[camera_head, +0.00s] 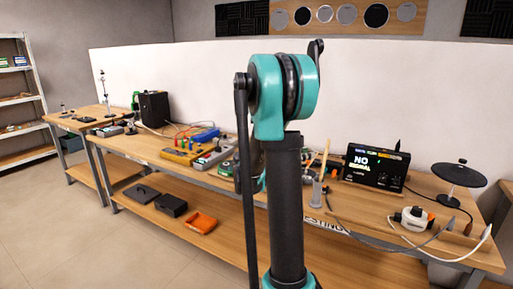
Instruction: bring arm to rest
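My arm (285,205) rises upright through the middle of the head view, as a dark tube with a teal joint (268,95) at its top. A thin dark rod runs down along its left side. The arm stands in front of the long workbench and hides part of it. I cannot make out my gripper or its fingers in this view, so nothing shows of what it may hold.
The wooden workbench (140,150) carries a black box (154,108), meters, cables, a screen reading "NO SIGNAL" (376,167) and a round black stand (459,174). An orange tray (201,222) sits on its lower shelf. Floor (60,230) at the left is clear.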

